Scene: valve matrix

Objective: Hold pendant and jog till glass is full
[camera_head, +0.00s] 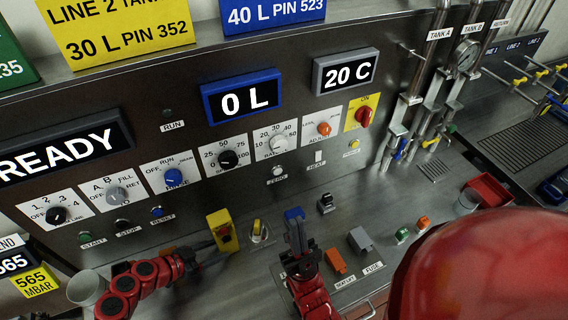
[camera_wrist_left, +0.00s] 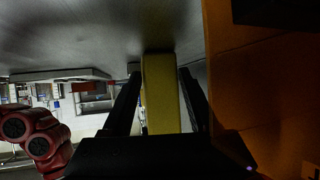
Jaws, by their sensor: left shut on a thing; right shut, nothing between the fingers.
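The yellow pendant (camera_head: 219,222) with a red button stands upright above the steel counter. My left gripper (camera_head: 208,242) reaches it from the left and is shut on it. In the left wrist view the pendant (camera_wrist_left: 160,95) is a yellow bar between the two dark fingers. My right gripper (camera_head: 294,232) is shut and empty, pointing at the panel, close to a blue block (camera_head: 293,213); I cannot tell whether they touch. A pale cup (camera_head: 87,288) stands at the lower left and a small grey cup (camera_head: 467,201) at the right. I cannot tell which is the glass.
The panel's blue display (camera_head: 241,100) reads 0 L, another (camera_head: 346,72) reads 20 C, and the left one (camera_head: 62,147) reads READY. A yellow switch (camera_head: 258,230) and an orange block (camera_head: 337,261) stand near my right gripper. A red bin (camera_head: 488,190) stands right.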

